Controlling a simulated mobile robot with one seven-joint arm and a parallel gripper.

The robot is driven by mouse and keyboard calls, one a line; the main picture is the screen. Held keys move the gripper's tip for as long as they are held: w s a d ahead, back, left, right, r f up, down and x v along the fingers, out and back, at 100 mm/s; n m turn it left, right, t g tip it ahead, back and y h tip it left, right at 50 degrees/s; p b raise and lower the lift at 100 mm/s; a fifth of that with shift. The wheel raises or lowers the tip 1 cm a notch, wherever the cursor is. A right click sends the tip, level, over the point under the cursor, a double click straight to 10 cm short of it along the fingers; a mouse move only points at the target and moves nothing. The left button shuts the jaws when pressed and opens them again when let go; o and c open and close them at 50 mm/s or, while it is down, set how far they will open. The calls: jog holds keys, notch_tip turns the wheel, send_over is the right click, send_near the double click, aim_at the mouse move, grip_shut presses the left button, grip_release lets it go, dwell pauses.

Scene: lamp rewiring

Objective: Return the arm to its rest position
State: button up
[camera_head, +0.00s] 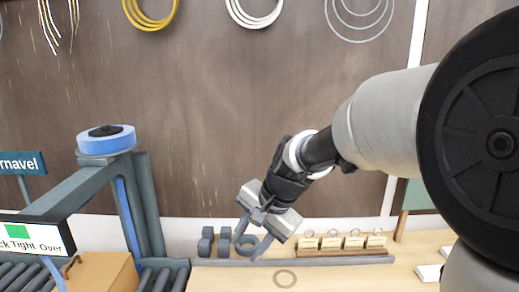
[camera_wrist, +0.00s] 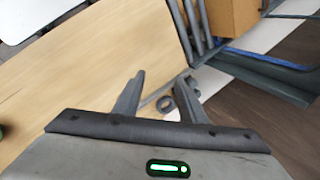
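My arm reaches in from the right in the head view. My gripper (camera_head: 250,243) hangs low over the back of the light wooden bench (camera_head: 340,275), pointing down and left. In the wrist view the two fingers of my gripper (camera_wrist: 162,80) are spread apart with nothing held between them. A small grey ring (camera_wrist: 165,104) shows between the fingers, apart from them, seemingly on the bench below.
Several grey blocks (camera_head: 206,243) stand left of my gripper. A wooden rack with cream tags (camera_head: 353,243) stands to the right. A grey frame with a blue tape roll (camera_head: 106,141) and a roller conveyor (camera_head: 160,275) are at left. Wire coils hang on the back wall.

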jog(key=s+d+r+n+t+h, duration=0.1)
jog(key=s+d+r+n+h, duration=0.1)
jog(key=s+d, duration=0.6)
jog(key=s+d+r+n+t+h, duration=0.1)
jog(key=s+d+r+n, duration=0.3)
jog(key=s+d, duration=0.4)
jog(key=s+n+h, duration=0.1)
jog(key=s, duration=0.1)
jog(key=shift+s+d+t, duration=0.3)
jog(key=shift+s+t, duration=0.1)
dwell(0.7)
